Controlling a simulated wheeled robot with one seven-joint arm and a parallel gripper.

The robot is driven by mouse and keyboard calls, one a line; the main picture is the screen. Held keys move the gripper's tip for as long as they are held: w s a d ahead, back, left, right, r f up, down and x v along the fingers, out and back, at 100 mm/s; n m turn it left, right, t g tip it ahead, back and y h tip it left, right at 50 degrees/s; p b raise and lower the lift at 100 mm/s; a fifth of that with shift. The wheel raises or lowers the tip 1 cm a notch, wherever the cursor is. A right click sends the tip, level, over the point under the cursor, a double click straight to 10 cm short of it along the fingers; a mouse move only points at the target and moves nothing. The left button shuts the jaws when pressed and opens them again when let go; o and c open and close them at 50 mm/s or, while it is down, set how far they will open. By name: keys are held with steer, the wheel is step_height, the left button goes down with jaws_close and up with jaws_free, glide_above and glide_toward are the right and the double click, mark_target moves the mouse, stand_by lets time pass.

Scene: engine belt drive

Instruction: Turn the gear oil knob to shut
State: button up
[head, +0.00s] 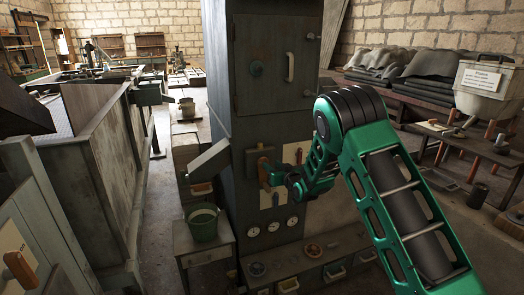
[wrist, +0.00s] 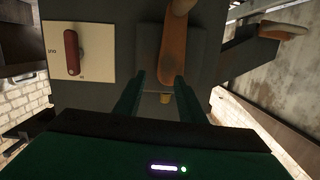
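My gripper (head: 273,177) is at the front of the grey machine cabinet (head: 268,128), beside an orange-brown handle (head: 262,166). In the wrist view my gripper (wrist: 160,77) has its two dark green fingers apart. The lower end of the handle (wrist: 172,60) shows between and beyond the fingertips; contact cannot be told. A red knob (wrist: 72,52) sits lengthwise up the picture on a cream plate (wrist: 95,35), left of the fingers. The plate's marks are too small to read, so I cannot tell which control is the gear oil knob.
Several white gauges (head: 273,227) are below on the cabinet. A green bucket (head: 203,224) stands on a small table at left. A chute (head: 210,158) juts out left of my gripper. A bench (head: 470,145) stands at right.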

steer(key=m+t+h, duration=0.1)
steer(key=t+h, duration=0.1)
glide_toward(261, 145)
steer(key=s+f, duration=0.1)
steer(key=s, duration=0.1)
steer(key=x, duration=1)
steer(key=shift+w+d+r, duration=0.1)
steer(key=shift+w+r, duration=0.1)
steer(key=shift+r, duration=0.2)
steer(key=shift+c, duration=0.3)
jaws_close()
